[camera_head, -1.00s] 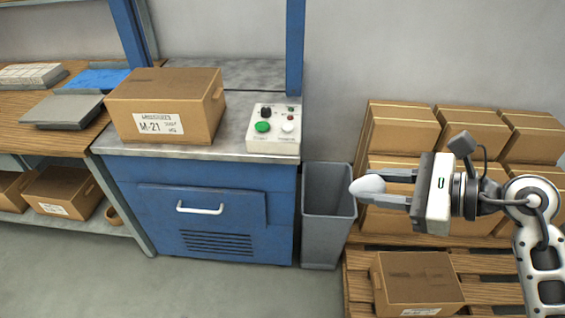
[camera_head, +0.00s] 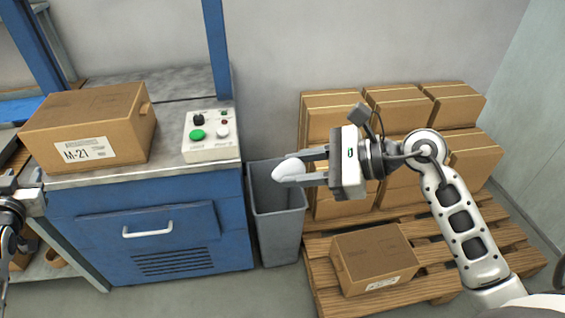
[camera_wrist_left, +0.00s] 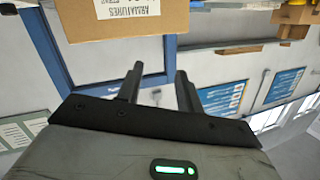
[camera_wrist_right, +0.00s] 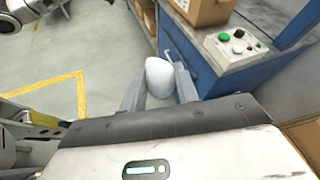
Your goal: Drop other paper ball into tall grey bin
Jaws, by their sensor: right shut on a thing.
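A white crumpled paper ball (camera_head: 287,170) is held between the fingertips of my right gripper (camera_head: 289,168). The ball also shows between both fingers in the right wrist view (camera_wrist_right: 159,76). The tall grey bin (camera_head: 279,230) stands on the floor beside the blue cabinet. In the head view the ball overlaps the bin's upper opening; its exact height above the rim is hard to tell. The bin is not clearly seen in the wrist views. My left gripper (camera_wrist_left: 158,88) is open and empty; only part of it shows at the head view's left edge.
A blue cabinet (camera_head: 160,235) with a control box (camera_head: 211,135) and a carton (camera_head: 88,128) on top stands left of the bin. Several cartons (camera_head: 415,110) sit on a wooden pallet (camera_head: 430,290) to the right, close to my right arm.

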